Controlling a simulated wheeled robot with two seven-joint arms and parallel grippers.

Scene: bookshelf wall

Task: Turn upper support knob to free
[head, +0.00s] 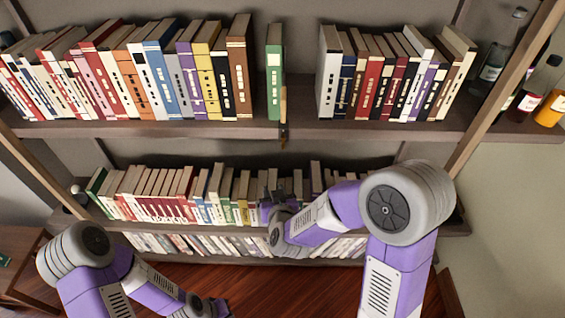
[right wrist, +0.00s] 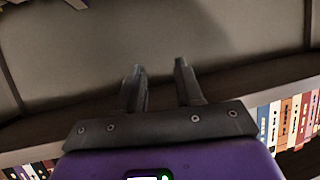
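A narrow brown and gold upright piece (head: 283,115) sits at the front edge of the upper shelf, beside a lone green book (head: 274,72). It may be the upper support knob, but it is too small to tell which way it is turned. My right gripper (head: 272,194) is below it, in front of the lower row of books. In the right wrist view its two fingers (right wrist: 159,68) are apart with nothing between them. My left gripper (head: 218,308) is low at the bottom edge, and its fingers are not clear.
The upper shelf (head: 215,129) holds book rows left and right, with a gap around the green book. Bottles (head: 550,108) stand at the far right. Lower shelves hold more books (head: 160,190). Slanting wooden posts (head: 505,85) flank the shelves. A small table (head: 18,240) stands left.

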